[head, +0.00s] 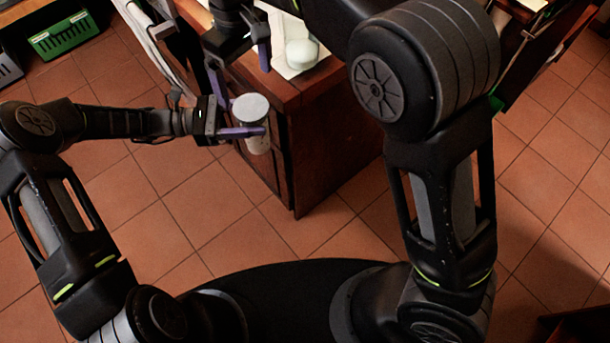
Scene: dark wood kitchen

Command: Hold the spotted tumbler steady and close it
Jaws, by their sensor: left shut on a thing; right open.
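The tumbler (258,139) is a pale grey cylinder, upright in front of the counter corner in the head view. Its top shows as a flat grey disc (250,107); I cannot tell whether this is a seated lid. Spots are too small to make out. My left gripper (246,127) is shut on the tumbler, with a purple finger across its near side. My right gripper (243,82) is open and empty, pointing down just above and behind the tumbler's top, its purple fingers spread apart.
A dark wood counter (310,86) stands right behind the tumbler, with a pale green-white rounded item (301,53) on it. A green crate (64,36) sits at the upper left. The tiled floor (190,205) in front is clear.

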